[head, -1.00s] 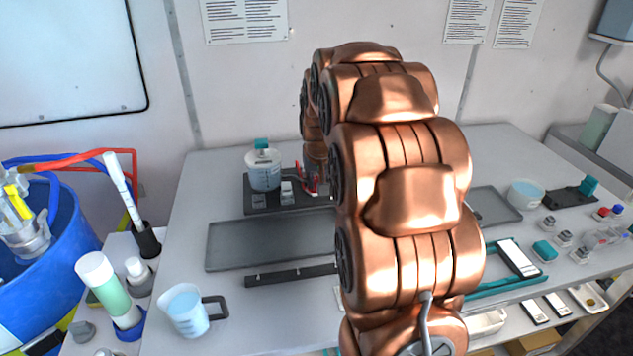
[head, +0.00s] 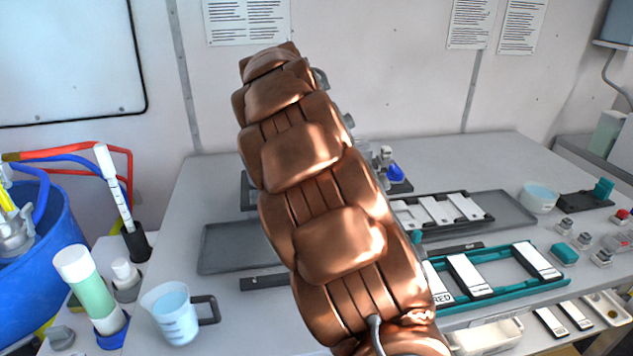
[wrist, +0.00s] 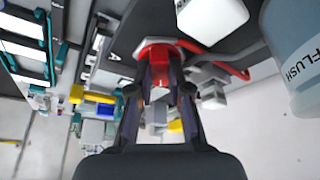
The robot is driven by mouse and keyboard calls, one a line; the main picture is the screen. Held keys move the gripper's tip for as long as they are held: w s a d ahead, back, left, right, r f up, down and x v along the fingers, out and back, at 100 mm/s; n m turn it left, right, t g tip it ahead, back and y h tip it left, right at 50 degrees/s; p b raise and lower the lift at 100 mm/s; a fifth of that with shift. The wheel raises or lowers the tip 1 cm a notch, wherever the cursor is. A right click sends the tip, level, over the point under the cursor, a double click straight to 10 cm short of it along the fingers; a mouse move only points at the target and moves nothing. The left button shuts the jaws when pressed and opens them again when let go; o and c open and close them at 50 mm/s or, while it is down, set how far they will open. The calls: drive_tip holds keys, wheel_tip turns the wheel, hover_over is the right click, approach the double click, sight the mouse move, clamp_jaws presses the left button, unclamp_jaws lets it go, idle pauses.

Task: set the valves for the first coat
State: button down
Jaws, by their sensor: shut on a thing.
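In the wrist view my gripper (wrist: 160,78) has its two dark fingers shut on a red valve handle (wrist: 153,52). Red tubing runs from beside the handle to the right. A clear jar with blue liquid marked FLUSH (wrist: 292,60) stands close on the right. A dark plate (wrist: 135,28) lies beside the handle. In the head view my arm hides the gripper, the red handle and the jar. A blue valve knob (head: 396,172) shows just right of my arm. Which way the red handle points is hard to tell.
A grey tray (head: 225,250) lies left of my arm. To the right are a black rack of white strips (head: 440,211), a teal rack (head: 498,288) and a cup of blue liquid (head: 538,198). A measuring jug (head: 172,312) stands at the front left.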

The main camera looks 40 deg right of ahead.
drive_tip(key=m, duration=0.2)
drive_tip(key=m+g+b, duration=0.1)
drive_tip(key=m, duration=0.1)
drive_tip(key=shift+w+f+g, duration=0.15)
drive_tip(key=shift+w+g, duration=0.05)
drive_tip(key=shift+g, duration=0.1)
drive_tip(key=shift+m+g+y+b, duration=0.3)
drive_tip(key=shift+m+g+b, duration=0.3)
drive_tip(key=shift+m, duration=1)
drive_tip(key=c, duration=1.1)
unclamp_jaws()
